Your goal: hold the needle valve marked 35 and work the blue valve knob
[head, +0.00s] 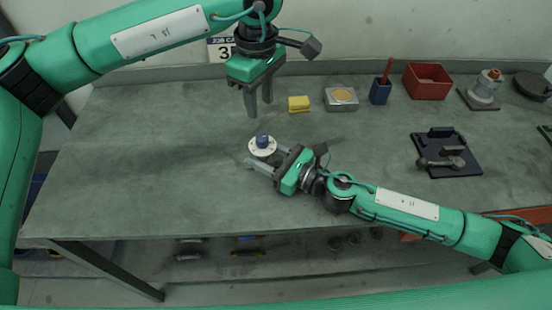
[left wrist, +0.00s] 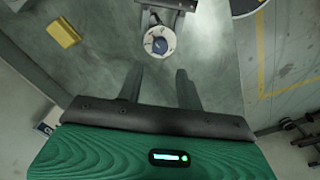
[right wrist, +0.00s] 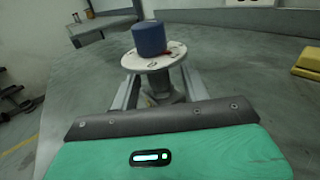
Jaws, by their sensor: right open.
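The needle valve (head: 262,152) stands upright on the table, with a round white plate and a blue knob (head: 262,141) on top. It also shows in the left wrist view (left wrist: 168,36) and the right wrist view (right wrist: 152,62). No number 35 can be read on it. My right gripper (head: 262,166) is open, low at the table, its fingers on either side of the valve's grey body below the plate; contact cannot be told. My left gripper (head: 259,108) is open and empty, pointing down, above and behind the valve in the head view.
A yellow block (head: 299,104), a silver box (head: 341,99), a blue holder (head: 380,92) and a red bin (head: 427,81) line the back. A dark tray (head: 446,155) with metal parts lies right. A job card (head: 220,50) is partly hidden. The table's left side is clear.

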